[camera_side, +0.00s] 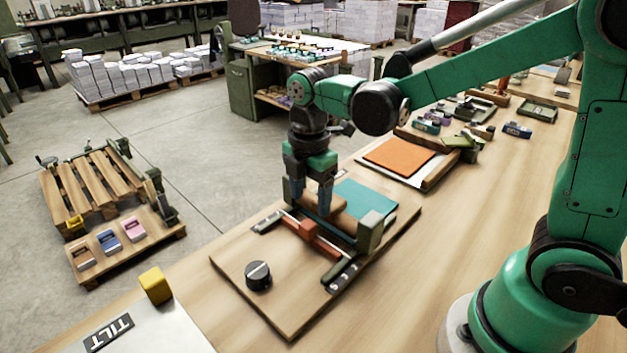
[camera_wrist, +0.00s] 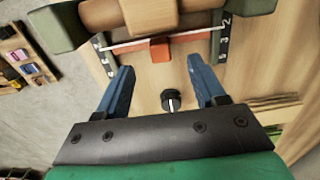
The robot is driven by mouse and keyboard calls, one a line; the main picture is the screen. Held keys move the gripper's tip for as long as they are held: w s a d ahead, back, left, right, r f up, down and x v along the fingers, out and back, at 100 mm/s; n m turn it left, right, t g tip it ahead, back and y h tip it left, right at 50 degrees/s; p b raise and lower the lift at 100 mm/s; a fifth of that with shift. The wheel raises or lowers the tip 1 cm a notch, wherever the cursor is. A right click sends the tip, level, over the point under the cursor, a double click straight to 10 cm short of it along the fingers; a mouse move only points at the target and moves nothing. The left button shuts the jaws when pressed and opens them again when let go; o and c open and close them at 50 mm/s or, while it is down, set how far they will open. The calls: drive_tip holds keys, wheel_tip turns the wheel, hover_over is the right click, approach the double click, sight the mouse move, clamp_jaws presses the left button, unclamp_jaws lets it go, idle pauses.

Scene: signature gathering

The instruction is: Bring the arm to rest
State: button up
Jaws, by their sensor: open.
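My arm is green and reaches from the right in the side view. My gripper (camera_side: 310,208) points down over the wooden board (camera_side: 236,266) on the bench. It also shows in the wrist view (camera_wrist: 166,88), with its two blue fingers apart and nothing between them. A brown roller (camera_side: 338,208) in a green frame is right by the fingers in the side view. The wrist view shows the roller (camera_wrist: 100,17) and its tan block (camera_wrist: 150,15) beyond the fingertips. I cannot tell whether the fingers touch anything.
A black knob (camera_side: 258,275) and a red slider (camera_side: 312,238) sit on the board. A teal sheet (camera_side: 362,203) lies behind the roller. An orange sheet (camera_side: 399,157) lies farther back. Pallets stand on the floor.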

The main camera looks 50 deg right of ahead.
drive_tip(key=shift+s+d+r+m+t, duration=0.1)
drive_tip(key=shift+s+r+m+t, duration=0.3)
drive_tip(key=shift+m, duration=0.4)
drive_tip(key=s+d+r+m+t, duration=0.1)
drive_tip(key=s+m+t, duration=0.1)
drive_tip(key=m, duration=0.6)
drive_tip(key=s+d+r+m+t, duration=0.1)
drive_tip(key=m+t, duration=0.3)
drive_tip(key=m, duration=0.4)
drive_tip(key=shift+v, duration=1.1)
drive_tip(key=shift+s+f, duration=0.1)
drive_tip(key=shift+s, duration=0.05)
